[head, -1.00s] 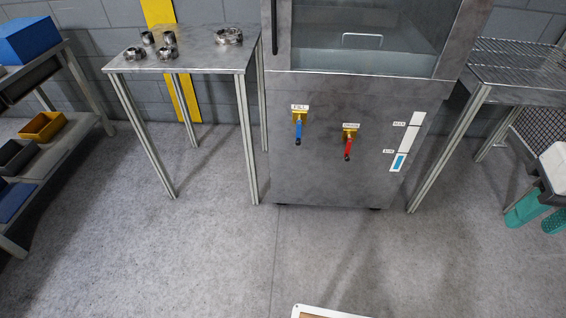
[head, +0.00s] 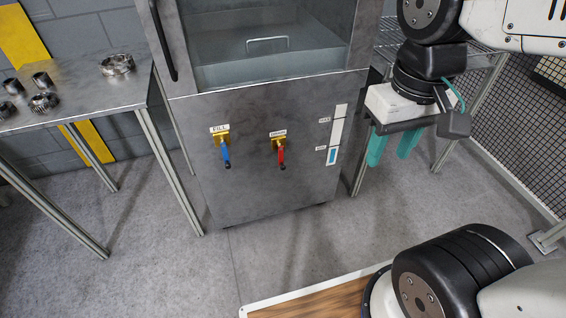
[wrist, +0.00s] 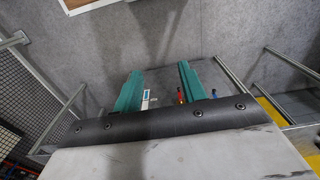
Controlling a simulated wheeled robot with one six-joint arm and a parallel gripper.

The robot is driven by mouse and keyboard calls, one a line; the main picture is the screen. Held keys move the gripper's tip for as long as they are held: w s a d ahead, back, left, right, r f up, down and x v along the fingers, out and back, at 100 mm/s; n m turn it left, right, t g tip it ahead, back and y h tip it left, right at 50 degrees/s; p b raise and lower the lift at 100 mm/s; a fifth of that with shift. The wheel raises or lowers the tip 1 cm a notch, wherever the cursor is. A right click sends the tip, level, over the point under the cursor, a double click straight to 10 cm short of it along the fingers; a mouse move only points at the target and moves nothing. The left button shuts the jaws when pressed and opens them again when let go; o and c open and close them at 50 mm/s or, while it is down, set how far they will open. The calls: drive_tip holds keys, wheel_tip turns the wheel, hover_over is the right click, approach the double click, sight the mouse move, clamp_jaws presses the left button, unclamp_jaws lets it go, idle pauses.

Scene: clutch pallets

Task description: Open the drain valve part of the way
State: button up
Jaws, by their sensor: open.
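The drain valve (head: 280,150) has a red handle and a brass-coloured body on the front of the grey steel cabinet (head: 235,178). Its handle hangs down. The fill valve (head: 224,148), with a blue handle, sits to its left, also pointing down. My gripper (head: 392,148) has two teal fingers, spread apart and empty, to the right of the cabinet front in the head view. In the wrist view my gripper (wrist: 158,85) is also open; the red handle (wrist: 180,97) shows small between the fingers, farther off. The gripper touches neither valve.
A level gauge (head: 336,135) with a blue lower part is right of the drain valve. A metal table (head: 105,100) with several metal rings stands at left. A wire rack (head: 400,52) is behind my arm. The floor before the cabinet is clear.

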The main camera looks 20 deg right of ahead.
drive_tip(key=w+f+g, duration=0.3)
drive_tip(key=w+f, duration=0.7)
drive_tip(key=w, duration=0.1)
drive_tip(key=t, duration=1.4)
approach(284, 169)
wheel_tip(284, 169, down, 14)
drive_tip(key=s, duration=0.2)
drive_tip(key=w+r+t, duration=0.2)
drive_tip(key=w, duration=0.1)
drive_tip(key=w+r+t, duration=0.2)
drive_tip(key=w+r, duration=0.1)
drive_tip(key=w, duration=0.1)
drive_tip(key=w+r+t, duration=0.2)
drive_tip(key=w+r, duration=0.1)
drive_tip(key=w, duration=0.1)
drive_tip(key=shift+a+r+t, duration=0.1)
drive_tip(key=shift+r+t, duration=0.05)
drive_tip(key=shift+t, duration=0.25)
